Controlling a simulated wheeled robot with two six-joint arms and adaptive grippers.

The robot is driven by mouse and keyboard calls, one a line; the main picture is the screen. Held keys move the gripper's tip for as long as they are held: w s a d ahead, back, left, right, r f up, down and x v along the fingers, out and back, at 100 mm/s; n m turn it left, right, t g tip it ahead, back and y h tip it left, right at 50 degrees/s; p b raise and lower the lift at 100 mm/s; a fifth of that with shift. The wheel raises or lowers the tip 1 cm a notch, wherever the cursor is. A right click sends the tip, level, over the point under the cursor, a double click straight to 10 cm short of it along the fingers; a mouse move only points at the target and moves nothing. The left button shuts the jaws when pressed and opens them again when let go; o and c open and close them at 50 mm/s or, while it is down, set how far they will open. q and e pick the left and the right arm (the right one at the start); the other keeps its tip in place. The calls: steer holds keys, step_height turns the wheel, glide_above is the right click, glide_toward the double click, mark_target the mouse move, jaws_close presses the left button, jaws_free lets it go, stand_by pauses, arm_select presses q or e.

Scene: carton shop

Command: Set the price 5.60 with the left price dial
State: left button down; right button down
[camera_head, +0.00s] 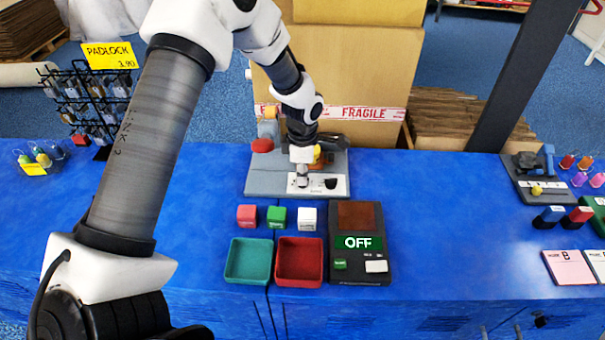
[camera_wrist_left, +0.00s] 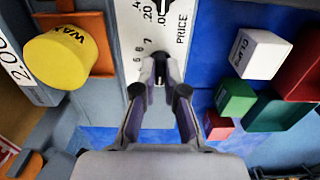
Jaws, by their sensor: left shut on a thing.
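The white price panel (camera_head: 341,190) lies on a grey base at the back of the blue counter; it also shows in the left wrist view (camera_wrist_left: 128,30), with the word PRICE and number marks. My left gripper (camera_head: 302,178) reaches down onto the panel's left part. In the left wrist view its fingers (camera_wrist_left: 160,92) are shut on the left price dial (camera_wrist_left: 160,68), which they partly hide. The exact number it points at cannot be read. The right price dial (camera_head: 330,183) is black and free beside it; part of it shows at the wrist view's top edge. My right gripper is not in view.
A yellow WAX cylinder (camera_wrist_left: 58,57) stands close beside the panel. Red, green and white cubes (camera_head: 307,217) and two trays (camera_head: 248,282) sit in front, beside a dark device reading OFF (camera_head: 358,243). A large carton (camera_head: 350,75) stands behind.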

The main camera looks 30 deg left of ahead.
arm_select(q)
steer(key=shift+r+m+p, duration=0.15)
steer(key=shift+m+p, duration=0.75)
steer(key=shift+p, duration=0.05)
steer(key=shift+s+m+p, duration=0.1)
steer(key=shift+m+p, duration=0.95)
steer(key=shift+m, duration=0.15)
steer(key=m+p, duration=0.3)
steer(key=m, duration=0.2)
steer(key=m+p, duration=0.1)
steer(key=m, duration=0.3)
steer(key=shift+f+m+p, duration=0.15)
steer(key=shift+m+p, duration=0.15)
steer(key=shift+m, duration=0.85)
steer(key=shift+f+m+p, duration=0.1)
steer(key=shift+m+p, duration=0.2)
steer(key=shift+m, duration=0.85)
